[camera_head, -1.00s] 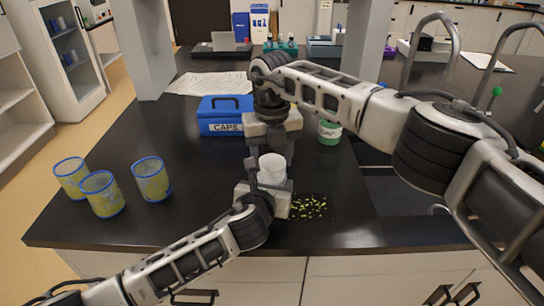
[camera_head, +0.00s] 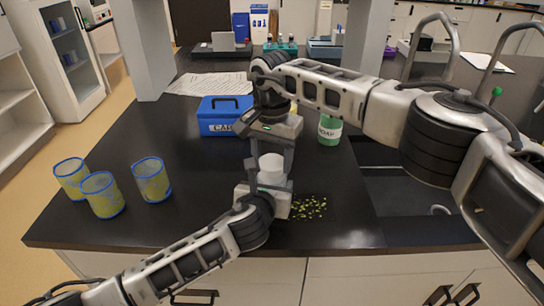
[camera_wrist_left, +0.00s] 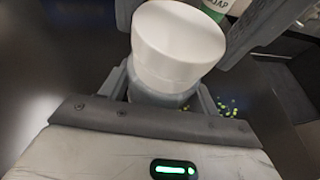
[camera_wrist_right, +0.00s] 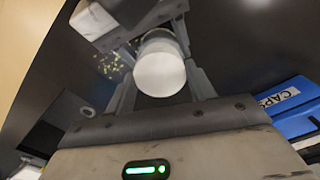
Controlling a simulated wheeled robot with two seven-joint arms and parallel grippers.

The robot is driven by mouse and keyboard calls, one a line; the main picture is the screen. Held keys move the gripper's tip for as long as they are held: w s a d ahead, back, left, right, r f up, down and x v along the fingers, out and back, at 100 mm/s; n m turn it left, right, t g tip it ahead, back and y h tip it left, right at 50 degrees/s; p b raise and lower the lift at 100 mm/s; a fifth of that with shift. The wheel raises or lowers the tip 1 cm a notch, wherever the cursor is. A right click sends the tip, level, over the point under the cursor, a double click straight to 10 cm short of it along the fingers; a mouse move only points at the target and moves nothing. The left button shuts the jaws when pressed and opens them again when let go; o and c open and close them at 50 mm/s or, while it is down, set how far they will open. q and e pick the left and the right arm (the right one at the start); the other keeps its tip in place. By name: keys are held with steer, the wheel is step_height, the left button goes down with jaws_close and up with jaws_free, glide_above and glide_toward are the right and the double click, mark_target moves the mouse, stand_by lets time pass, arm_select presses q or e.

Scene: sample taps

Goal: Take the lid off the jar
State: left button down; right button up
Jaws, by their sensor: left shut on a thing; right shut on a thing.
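The jar stands near the front middle of the table, with a white lid (camera_head: 271,163) on top. In the left wrist view the lid (camera_wrist_left: 178,42) looks wide and smooth, above a greyish jar body (camera_wrist_left: 155,97). My left gripper (camera_head: 270,184) is shut on the jar body from the front. My right gripper (camera_head: 270,155) reaches over from behind and is shut on the lid, which also shows in the right wrist view (camera_wrist_right: 160,72). The lid sits on the jar; I see no clear gap. The fingers partly hide the jar's sides.
Small yellow-green bits (camera_head: 308,208) lie on the dark table just right of the jar. A blue box (camera_head: 222,115) labelled CAPS and a green labelled container (camera_head: 330,130) stand behind. Several blue-rimmed mesh cups (camera_head: 152,180) stand at left. The sink is at right.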

mark_target(272, 162)
steer(key=shift+n, duration=0.3)
steer(key=shift+r, duration=0.25)
steer(key=shift+r, duration=0.9)
steer(key=shift+r, duration=2.05)
arm_select(q)
steer(key=shift+c, duration=1.4)
jaws_free()
